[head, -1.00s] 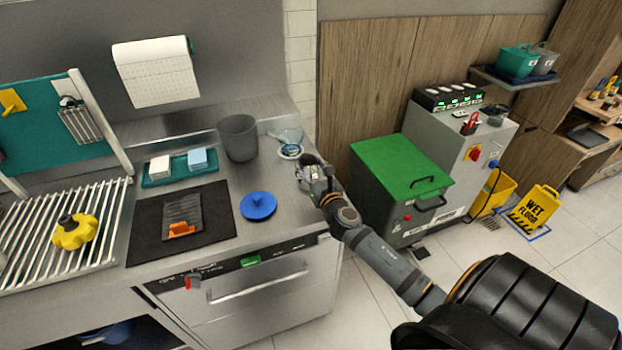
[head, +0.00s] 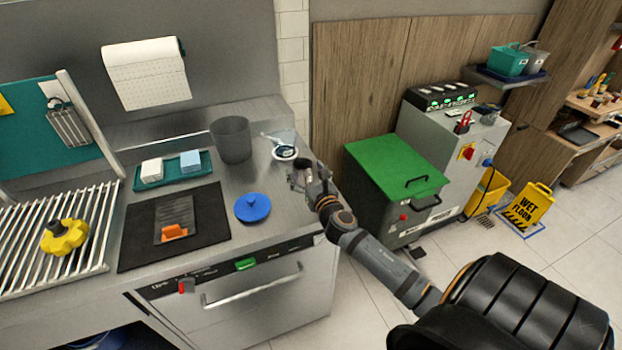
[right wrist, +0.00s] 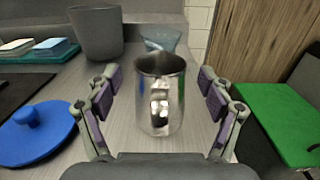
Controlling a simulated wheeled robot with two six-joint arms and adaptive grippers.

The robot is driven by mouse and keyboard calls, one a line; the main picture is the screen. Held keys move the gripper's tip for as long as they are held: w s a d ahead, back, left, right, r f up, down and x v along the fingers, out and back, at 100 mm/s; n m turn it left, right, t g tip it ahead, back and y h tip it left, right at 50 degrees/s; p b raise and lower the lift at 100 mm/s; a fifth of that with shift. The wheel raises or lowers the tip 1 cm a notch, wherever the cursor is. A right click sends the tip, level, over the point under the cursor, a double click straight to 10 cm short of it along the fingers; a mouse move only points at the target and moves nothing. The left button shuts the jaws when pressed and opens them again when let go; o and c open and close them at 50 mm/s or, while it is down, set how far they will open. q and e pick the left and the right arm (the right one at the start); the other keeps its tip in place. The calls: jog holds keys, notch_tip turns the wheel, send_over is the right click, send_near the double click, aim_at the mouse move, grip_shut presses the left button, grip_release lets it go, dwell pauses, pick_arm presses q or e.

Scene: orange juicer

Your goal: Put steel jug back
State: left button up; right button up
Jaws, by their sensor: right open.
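The steel jug (right wrist: 158,97) stands upright on the steel counter in the right wrist view, its handle facing my wrist camera. My right gripper (right wrist: 160,105) is open, with one finger on each side of the jug and a visible gap on both sides. In the head view my right gripper (head: 302,178) is at the counter's right end, and the jug is hard to make out there between the fingers. My left gripper is not in view.
Behind the jug stand a grey bin (head: 231,140) and a clear scoop-like vessel (head: 284,147). A blue lid (head: 253,207) lies to the left. A teal tray (head: 171,171) with sponges is further left. A green-topped box (head: 397,166) stands beyond the counter's right edge.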

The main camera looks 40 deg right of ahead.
jog(key=b+v, duration=0.1)
jog(key=v, duration=1)
jog(key=shift+s+a+b, duration=0.1)
jog(key=shift+s+b, duration=0.2)
